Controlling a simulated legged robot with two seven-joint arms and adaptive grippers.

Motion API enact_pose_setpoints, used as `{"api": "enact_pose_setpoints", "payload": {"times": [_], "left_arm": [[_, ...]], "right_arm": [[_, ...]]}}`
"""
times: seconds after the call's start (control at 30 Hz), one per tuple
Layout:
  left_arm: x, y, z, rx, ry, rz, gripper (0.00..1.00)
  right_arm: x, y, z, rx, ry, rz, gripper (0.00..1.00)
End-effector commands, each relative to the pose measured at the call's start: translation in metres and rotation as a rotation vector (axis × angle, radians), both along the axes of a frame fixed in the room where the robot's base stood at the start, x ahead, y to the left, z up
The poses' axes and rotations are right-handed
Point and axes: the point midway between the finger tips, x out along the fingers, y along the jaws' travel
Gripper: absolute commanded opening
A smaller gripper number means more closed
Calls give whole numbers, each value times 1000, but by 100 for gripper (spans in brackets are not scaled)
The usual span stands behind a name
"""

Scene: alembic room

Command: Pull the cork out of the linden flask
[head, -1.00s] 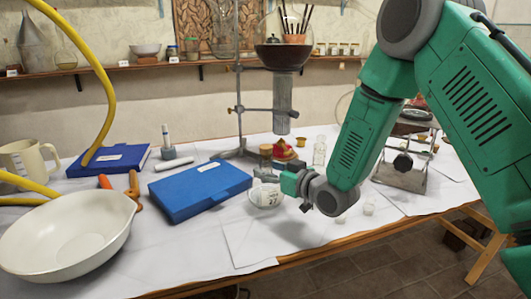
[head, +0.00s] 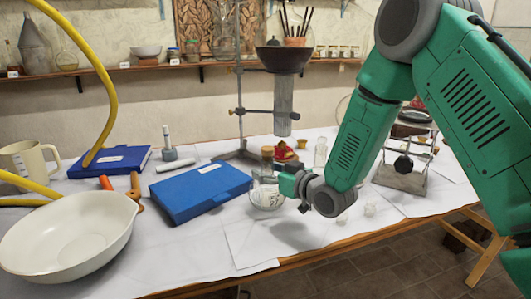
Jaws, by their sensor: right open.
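A small round glass flask with a white label (head: 267,197) stands on the white-covered table, just right of the blue case. It seems to be the linden flask, but the label is too small to read. My right gripper (head: 268,179) is open at the top of this flask, with its fingers coming in from the right. The fingers cover the flask's neck, so its cork is hidden. I cannot tell whether the fingers touch it. My left gripper is not in view.
A brown-topped jar (head: 266,158) and a red and yellow item (head: 284,151) stand just behind. A metal stand (head: 239,110) holds a dark bowl above. A blue case (head: 200,191) lies left, a white basin (head: 68,238) front left, and a balance (head: 402,165) right. The front middle table is clear.

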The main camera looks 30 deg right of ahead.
Motion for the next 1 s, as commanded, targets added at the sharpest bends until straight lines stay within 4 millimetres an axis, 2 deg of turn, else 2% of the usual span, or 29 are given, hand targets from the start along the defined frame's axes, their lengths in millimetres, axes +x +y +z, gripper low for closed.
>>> {"api": "enact_pose_setpoints", "payload": {"times": [0.17,0.6,0.8,1.0], "left_arm": [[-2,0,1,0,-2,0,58],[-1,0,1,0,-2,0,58],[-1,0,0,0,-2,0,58],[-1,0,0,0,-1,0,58]], "right_arm": [[-14,-3,1,2,2,-1,49],[-98,-19,10,4,1,-2,49],[-114,-21,12,3,-1,-1,49],[-116,-21,13,2,-1,0,49]]}}
